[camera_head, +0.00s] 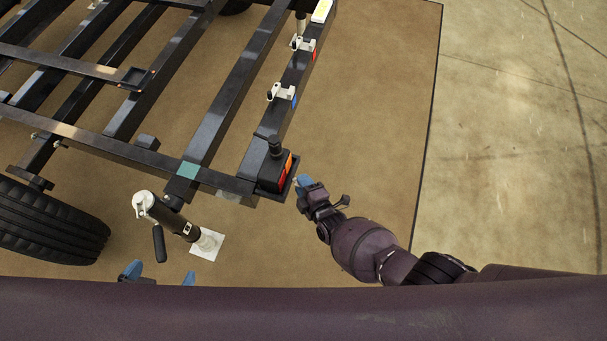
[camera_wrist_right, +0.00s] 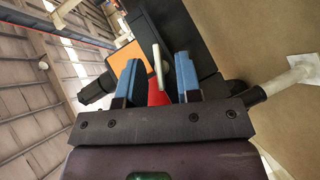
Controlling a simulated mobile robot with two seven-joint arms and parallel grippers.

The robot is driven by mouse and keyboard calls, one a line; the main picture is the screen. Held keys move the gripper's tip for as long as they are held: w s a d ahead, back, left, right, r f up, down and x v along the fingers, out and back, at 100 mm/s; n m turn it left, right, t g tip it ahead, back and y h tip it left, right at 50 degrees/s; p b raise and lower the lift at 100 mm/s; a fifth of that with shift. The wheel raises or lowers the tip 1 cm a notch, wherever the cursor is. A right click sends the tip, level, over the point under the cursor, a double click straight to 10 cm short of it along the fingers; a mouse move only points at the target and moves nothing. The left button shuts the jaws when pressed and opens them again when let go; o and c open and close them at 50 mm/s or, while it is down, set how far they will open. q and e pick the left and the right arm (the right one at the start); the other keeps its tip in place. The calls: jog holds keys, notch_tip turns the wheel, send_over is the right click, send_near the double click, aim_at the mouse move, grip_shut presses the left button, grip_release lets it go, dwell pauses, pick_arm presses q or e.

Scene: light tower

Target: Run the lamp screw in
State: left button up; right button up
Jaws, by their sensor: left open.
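The lamp (camera_head: 275,172), a black housing with an orange and red lens, sits at the near right corner of the dark trailer frame (camera_head: 220,180). My right gripper (camera_head: 303,182) is just right of the lens, pointing at it. In the right wrist view the lamp's orange (camera_wrist_right: 130,58) and red (camera_wrist_right: 157,94) lens parts lie beyond the fingers. A thin pale piece, apparently the screw (camera_wrist_right: 158,66), stands between the two blue fingers (camera_wrist_right: 159,80), with gaps on both sides. My left gripper (camera_head: 160,277) is open at the bottom left, its blue fingertips wide apart.
A jack leg (camera_head: 185,226) with a hanging handle stands on a white foot plate (camera_head: 207,244) near the left gripper. A tyre (camera_head: 45,225) is at far left. Pale brackets (camera_head: 283,94) sit along the trailer's right beam.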

pick_arm(q)
jog(key=shift+f, duration=0.1)
pick_arm(e)
jog(key=shift+w+a, duration=0.1)
pick_arm(q)
jog(key=shift+s+a, duration=0.1)
jog(key=shift+s, duration=0.15)
pick_arm(e)
jog(key=shift+c, duration=0.2)
grip_shut()
pick_arm(q)
jog(key=shift+s, duration=0.1)
pick_arm(e)
jog(key=shift+r+g, duration=0.15)
jog(key=shift+g, duration=0.15)
pick_arm(q)
jog(key=shift+s+a+p, duration=0.1)
jog(key=shift+s+p, duration=0.05)
jog(key=shift+p, duration=0.4)
pick_arm(e)
jog(key=m+g, duration=0.3)
jog(key=g, duration=0.1)
jog(key=shift+w+r+g, duration=0.1)
jog(key=shift+w+g, duration=0.05)
jog(key=shift+g, duration=0.25)
